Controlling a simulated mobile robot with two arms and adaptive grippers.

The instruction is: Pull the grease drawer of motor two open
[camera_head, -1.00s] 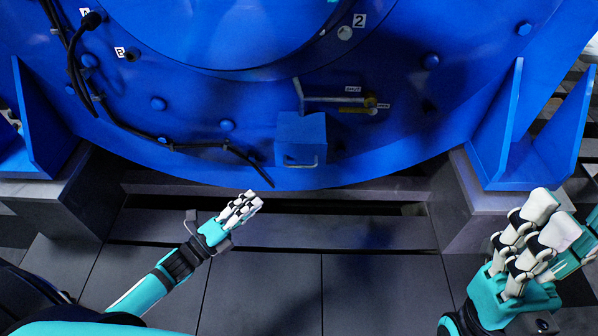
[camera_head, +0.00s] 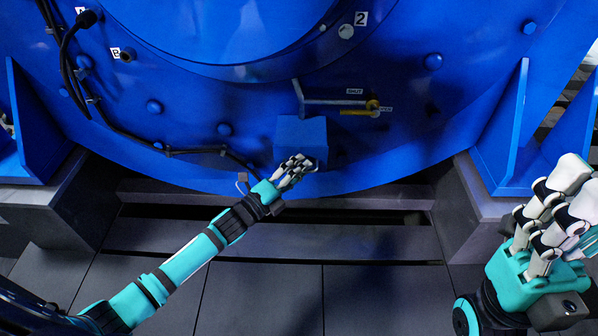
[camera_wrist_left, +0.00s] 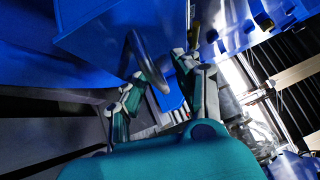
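The grease drawer (camera_head: 301,133) is a blue box on the lower front of the blue motor marked 2. Its grey bar handle shows in the left wrist view (camera_wrist_left: 147,62); in the head view my fingers cover it. My left gripper (camera_head: 297,168) is at the drawer's lower front. In the left wrist view its fingers (camera_wrist_left: 160,92) stand apart, with the handle between or just ahead of them; I cannot tell whether they touch it. My right gripper (camera_head: 566,200) is raised at the right, away from the motor; its finger gap is unclear.
Above the drawer is a lever (camera_head: 335,101) with a yellow valve (camera_head: 372,105) and small labels. A black cable (camera_head: 200,150) runs along the motor's left side. Blue brackets (camera_head: 545,130) stand on grey blocks at both sides. The floor (camera_head: 270,292) in front is clear.

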